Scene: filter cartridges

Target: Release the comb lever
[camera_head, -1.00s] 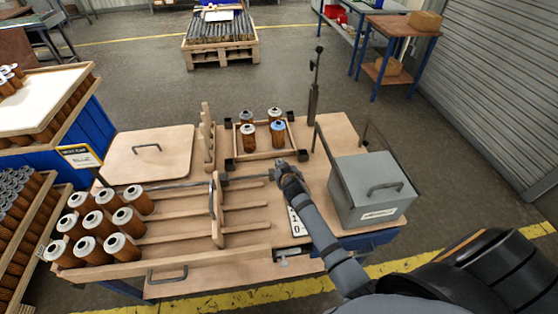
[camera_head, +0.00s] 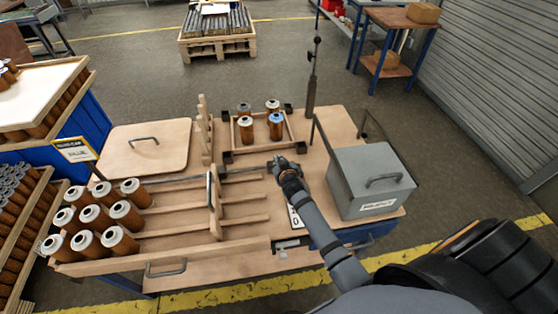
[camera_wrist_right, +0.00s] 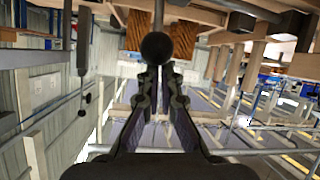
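The wooden comb (camera_head: 214,203) stands upright across the wooden lanes on the table in the head view. A dark rod runs from it toward my right gripper (camera_head: 276,163). In the right wrist view, a black ball knob (camera_wrist_right: 157,46) on a thin rod (camera_wrist_right: 158,14) shows at the tips of my right gripper (camera_wrist_right: 159,73). The two fingers lie close together with a narrow gap. I cannot tell whether they grip the knob, its rod or nothing. In the head view the hand hides the knob. My left gripper is not in view.
Several brown cartridges (camera_head: 97,218) stand left of the comb. A wooden tray (camera_head: 263,150) with more cartridges is behind the hand. A grey lidded box (camera_head: 372,172) stands close on the right. A tall dark post (camera_head: 312,85) rises at the back.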

